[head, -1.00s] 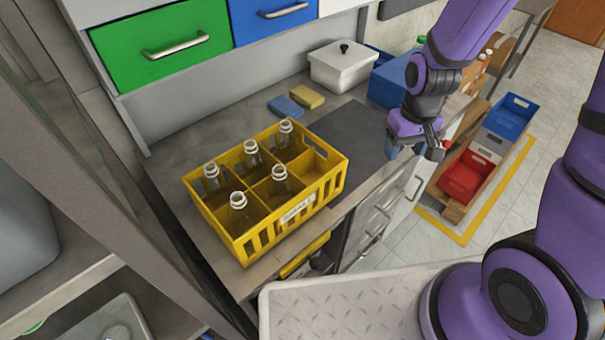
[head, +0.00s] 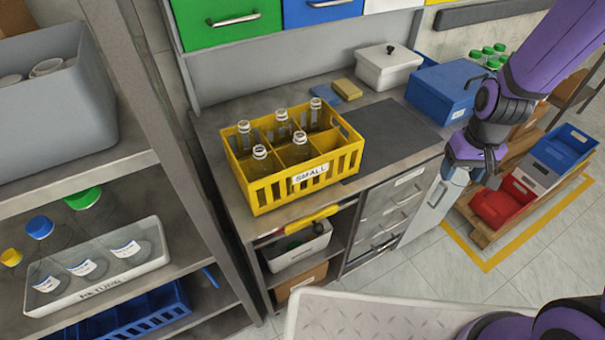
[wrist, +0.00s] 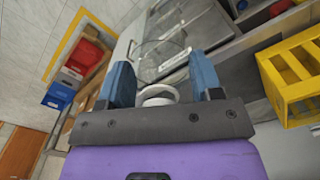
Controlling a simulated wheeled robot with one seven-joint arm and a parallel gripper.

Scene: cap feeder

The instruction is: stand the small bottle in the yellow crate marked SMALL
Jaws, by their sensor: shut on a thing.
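The yellow crate (head: 258,192) marked SMALL stands on the grey bench top in the head view; its edge also shows at the right of the wrist view (wrist: 285,92). Several clear, uncapped bottles stand in its compartments, and the front right compartment looks empty. My gripper (head: 456,172) is right of the crate, beyond the bench's drawers, apart from it. In the wrist view, my gripper's blue fingers (wrist: 162,85) are shut on a clear small bottle (wrist: 160,58) with a pale neck ring (wrist: 157,95). The head view barely shows the held bottle.
A dark mat (head: 395,138) lies clear right of the crate. A white lidded box (head: 388,70), a blue box (head: 445,92) and sponges (head: 346,88) are behind. A shelf rack (head: 160,130) stands left. Red (head: 497,205) and blue (head: 565,150) crates sit on a pallet at right.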

